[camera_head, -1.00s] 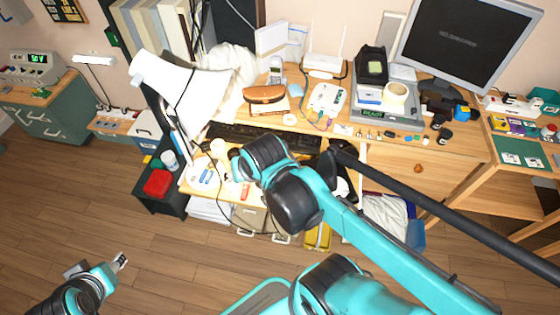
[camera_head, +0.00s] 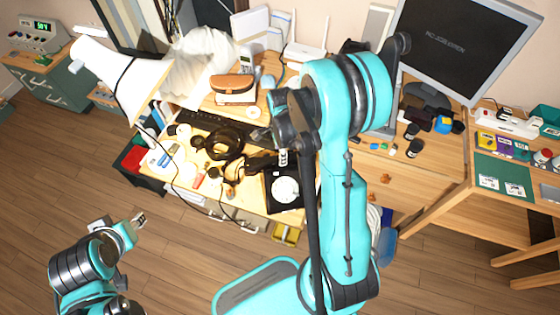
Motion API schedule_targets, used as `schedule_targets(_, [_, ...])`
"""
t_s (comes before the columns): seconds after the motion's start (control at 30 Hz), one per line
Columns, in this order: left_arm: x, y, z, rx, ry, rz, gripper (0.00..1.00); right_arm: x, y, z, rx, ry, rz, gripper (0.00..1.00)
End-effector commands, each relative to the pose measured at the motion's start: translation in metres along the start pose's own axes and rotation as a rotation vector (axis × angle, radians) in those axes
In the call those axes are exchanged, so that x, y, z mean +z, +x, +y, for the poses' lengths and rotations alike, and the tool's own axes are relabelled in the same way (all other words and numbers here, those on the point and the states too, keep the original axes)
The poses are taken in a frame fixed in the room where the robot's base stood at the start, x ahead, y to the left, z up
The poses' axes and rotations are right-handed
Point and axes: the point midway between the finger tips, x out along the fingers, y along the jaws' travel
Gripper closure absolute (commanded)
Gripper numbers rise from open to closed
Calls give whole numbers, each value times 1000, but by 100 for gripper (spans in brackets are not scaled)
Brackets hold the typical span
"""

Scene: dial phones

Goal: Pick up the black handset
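A black dial phone (camera_head: 285,188) with a round white dial is at the desk's front edge. A dark elongated shape (camera_head: 257,164) left of it looks like the black handset, but dark clutter around it makes its outline unclear. My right arm comes in from below and bends over the desk. Its gripper (camera_head: 283,157) points down just above and behind the phone; the fingers are small and partly hidden, so I cannot tell whether they touch the handset. My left gripper (camera_head: 140,219) is over the floor at the lower left, away from the desk, with nothing visible in it.
A monitor (camera_head: 462,45) stands at the back right. My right arm covers the middle of the desk. The floor at the left is clear.

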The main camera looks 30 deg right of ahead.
Motion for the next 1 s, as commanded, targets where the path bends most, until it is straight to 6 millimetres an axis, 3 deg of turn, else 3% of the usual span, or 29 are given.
schedule_targets(0.4, [16,23,0,0,0,0,60,1,55,-5,-2,-3,0,48])
schedule_targets(0.63, [16,22,0,0,0,0,60,1,56,-5,-2,-3,0,48])
schedule_targets(0.67, [16,22,0,0,0,0,60,1,56,-5,-2,-3,0,51])
schedule_targets(0.83, [16,22,0,0,0,0,60,1,56,-5,-2,-3,0,96])
schedule_targets(0.87, [16,22,0,0,0,0,60,1,56,-5,-2,-3,0,100])
schedule_targets(1.0, [16,22,0,0,0,0,60,1,56,-5,-2,-3,0,100])
